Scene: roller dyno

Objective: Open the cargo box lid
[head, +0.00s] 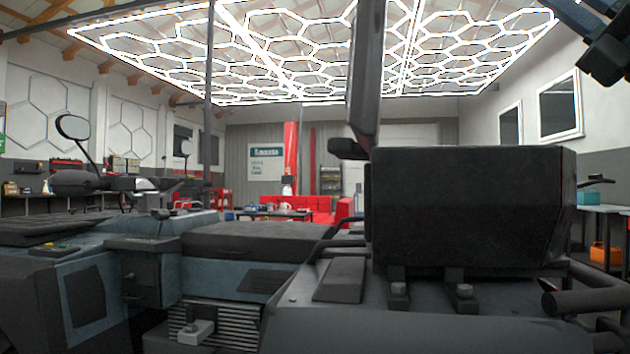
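The black cargo box (468,210) sits on the rear rack of a vehicle at the right of the head view. A tall dark panel (367,70) rises almost upright at the box's left end, seen nearly edge-on. It looks like the lid standing raised, and its hinge is not clear. The box's inside is hidden, as I see it from the side at about rim height. My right gripper (608,52) shows in part at the upper right corner, dark and cut off by the edge, well above and apart from the box. My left gripper is out of view.
The vehicle's dark seat (255,240), blue-grey body and mirror (75,128) stretch to the left. A bent black tube (590,300) sticks out at the lower right. A side table (605,210) with an orange item stands behind. The air above the box's right part is free.

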